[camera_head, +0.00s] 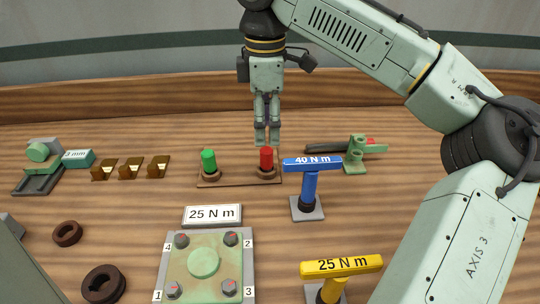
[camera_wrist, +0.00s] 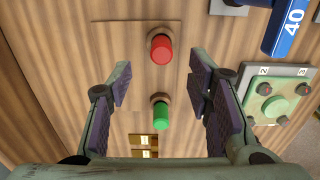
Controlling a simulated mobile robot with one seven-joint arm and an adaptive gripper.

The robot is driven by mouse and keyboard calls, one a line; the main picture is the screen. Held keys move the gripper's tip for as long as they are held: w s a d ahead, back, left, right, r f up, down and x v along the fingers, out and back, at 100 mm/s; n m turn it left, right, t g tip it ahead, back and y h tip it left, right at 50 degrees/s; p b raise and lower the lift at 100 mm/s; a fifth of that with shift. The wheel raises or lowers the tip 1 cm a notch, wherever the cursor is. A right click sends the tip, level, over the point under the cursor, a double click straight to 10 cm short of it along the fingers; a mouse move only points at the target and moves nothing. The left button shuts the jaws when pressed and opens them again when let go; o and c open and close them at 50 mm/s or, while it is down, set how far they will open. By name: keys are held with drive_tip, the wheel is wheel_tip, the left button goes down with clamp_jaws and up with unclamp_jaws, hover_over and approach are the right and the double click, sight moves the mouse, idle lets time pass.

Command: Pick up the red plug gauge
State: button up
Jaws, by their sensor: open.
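The red plug gauge (camera_head: 266,159) stands upright in a brown ring at the right end of a thin wooden plate (camera_head: 222,182). The green plug gauge (camera_head: 209,160) stands in a similar ring at the plate's left end. In the wrist view the red gauge (camera_wrist: 161,50) is ahead of the fingers, and the green gauge (camera_wrist: 161,115) lies between them in the picture. My gripper (camera_head: 267,142) points down, just above and behind the red gauge in the head view. Its fingers (camera_wrist: 160,83) are spread wide in the wrist view with nothing held.
A blue 40 N m T-handle tool (camera_head: 310,185) stands close right of the red gauge. A green fixture (camera_head: 355,155) sits behind it. In front are a 25 N m sign (camera_head: 212,215), a bolted plate (camera_head: 204,262) and a yellow tool (camera_head: 340,266). Brown blocks (camera_head: 130,168) stand left.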

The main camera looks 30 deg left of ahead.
sight(267, 149)
wheel_tip(267, 149, down, 7)
drive_tip(key=shift+d+f+p, duration=0.1)
drive_tip(key=shift+f+p, duration=0.05)
drive_tip(key=shift+p, duration=0.35)
drive_tip(key=shift+c, duration=0.3)
drive_tip(key=shift+s, duration=0.1)
clamp_jaws()
